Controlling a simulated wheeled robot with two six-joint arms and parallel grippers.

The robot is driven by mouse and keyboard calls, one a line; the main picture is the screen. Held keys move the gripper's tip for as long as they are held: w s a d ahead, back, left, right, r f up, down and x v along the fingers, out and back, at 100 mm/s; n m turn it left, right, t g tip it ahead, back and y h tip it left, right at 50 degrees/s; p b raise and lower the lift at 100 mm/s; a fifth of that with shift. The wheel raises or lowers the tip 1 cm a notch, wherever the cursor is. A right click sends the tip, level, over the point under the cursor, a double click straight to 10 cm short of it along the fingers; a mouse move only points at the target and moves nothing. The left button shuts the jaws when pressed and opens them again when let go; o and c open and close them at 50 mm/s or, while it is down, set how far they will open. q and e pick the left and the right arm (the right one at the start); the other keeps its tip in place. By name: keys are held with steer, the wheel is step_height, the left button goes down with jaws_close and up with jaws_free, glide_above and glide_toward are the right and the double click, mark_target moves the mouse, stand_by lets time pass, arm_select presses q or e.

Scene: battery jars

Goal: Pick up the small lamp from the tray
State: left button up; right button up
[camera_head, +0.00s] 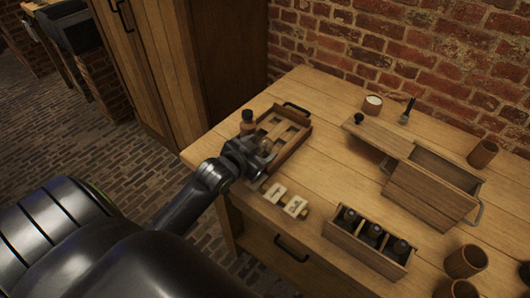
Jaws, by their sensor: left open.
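The wooden tray (291,146) with a black handle lies near the left corner of the workbench. A small rounded thing that looks like the small lamp (266,145) is at the tray's near end, partly hidden by my gripper. My left gripper (262,154) is open at that near end, close to the lamp. I cannot tell whether the fingers touch it. My right gripper is not in view.
A brown bottle with a black cap (247,122) stands beside the tray's left side. Pale cards (284,199) lie in front. A wooden box with dark jars (367,240), a partly open wooden box (432,188) and brown cups (465,261) stand to the right.

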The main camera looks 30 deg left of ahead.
arm_select(q)
steer(key=shift+x, duration=1.4)
steer(key=c, duration=1.2)
